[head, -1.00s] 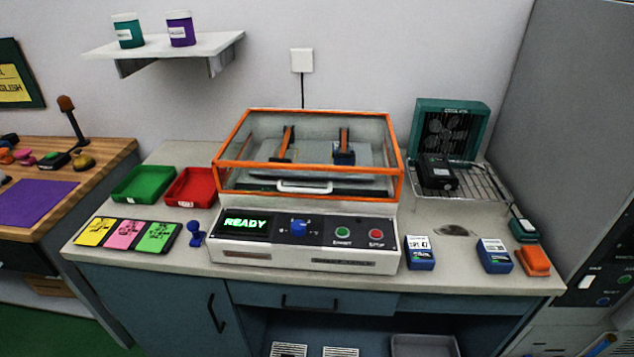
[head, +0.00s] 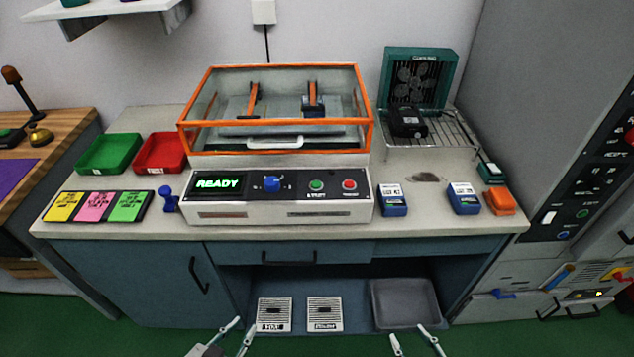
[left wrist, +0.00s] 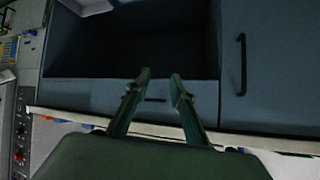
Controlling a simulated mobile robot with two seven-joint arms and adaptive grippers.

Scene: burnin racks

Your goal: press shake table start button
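The shake table (head: 280,208) stands on the counter with its orange-framed clear lid (head: 275,153) down and its display (head: 218,184) reading READY. Its panel has a blue knob (head: 271,184), a green button (head: 316,185) with a label too blurred to read surely, and a red button (head: 349,185). My left gripper (head: 243,328) is at the bottom edge, low in front of the cabinet, open and empty; in the left wrist view (left wrist: 161,78) its fingers are apart before the cabinet front. My right gripper (head: 408,335) is also low at the bottom edge, open and empty.
Red (head: 160,153) and green (head: 108,153) trays and coloured cards (head: 97,207) lie left of the machine. Blue units (head: 393,201) and a wire rack (head: 445,143) with a fan box (head: 420,75) are on the right. The counter's front edge (head: 280,233) overhangs an open shelf.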

